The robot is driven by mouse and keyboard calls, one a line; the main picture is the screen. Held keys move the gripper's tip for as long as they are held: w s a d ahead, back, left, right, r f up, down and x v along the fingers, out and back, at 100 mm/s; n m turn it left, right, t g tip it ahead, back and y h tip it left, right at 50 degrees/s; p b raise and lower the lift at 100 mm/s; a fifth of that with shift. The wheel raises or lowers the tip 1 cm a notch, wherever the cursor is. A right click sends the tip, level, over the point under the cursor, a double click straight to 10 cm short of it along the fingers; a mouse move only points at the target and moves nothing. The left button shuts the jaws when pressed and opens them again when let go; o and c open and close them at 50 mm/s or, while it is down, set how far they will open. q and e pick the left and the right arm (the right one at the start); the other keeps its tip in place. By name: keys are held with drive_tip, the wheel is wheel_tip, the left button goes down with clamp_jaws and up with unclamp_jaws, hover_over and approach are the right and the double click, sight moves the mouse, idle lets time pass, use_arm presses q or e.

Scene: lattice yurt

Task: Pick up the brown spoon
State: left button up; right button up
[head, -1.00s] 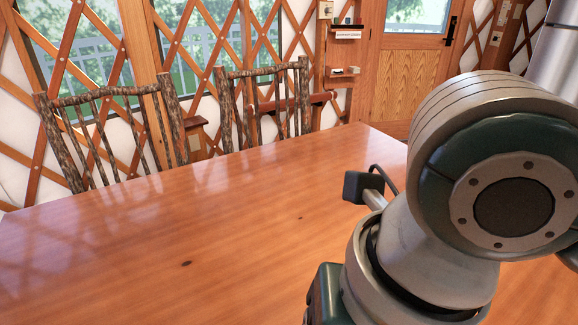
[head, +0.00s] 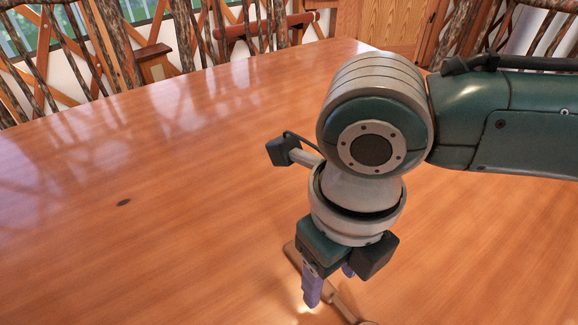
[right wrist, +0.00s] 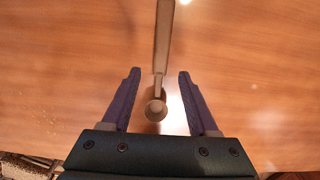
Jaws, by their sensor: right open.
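The brown spoon (head: 345,308) lies on the wooden table under my right gripper (head: 329,287), partly hidden by it in the head view. In the right wrist view the spoon (right wrist: 163,45) runs from the top edge down toward the jaws. Its rounded near end (right wrist: 156,109) shows between the two purple fingers. My right gripper (right wrist: 160,72) is open, points down and has a finger on each side of the spoon, with visible gaps. I cannot tell the exact height of the fingertips above the table. My left gripper is not in view.
The wooden table (head: 130,240) is wide and bare to the left of my right arm, with a dark knot in its surface. Log chairs (head: 215,35) stand along its far side. A wooden door (head: 395,25) is at the back.

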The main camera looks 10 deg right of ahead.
sight(329, 294)
wheel_tip(329, 294, down, 2)
drive_tip(key=shift+f, duration=0.2)
clamp_jaws()
idle(0.4)
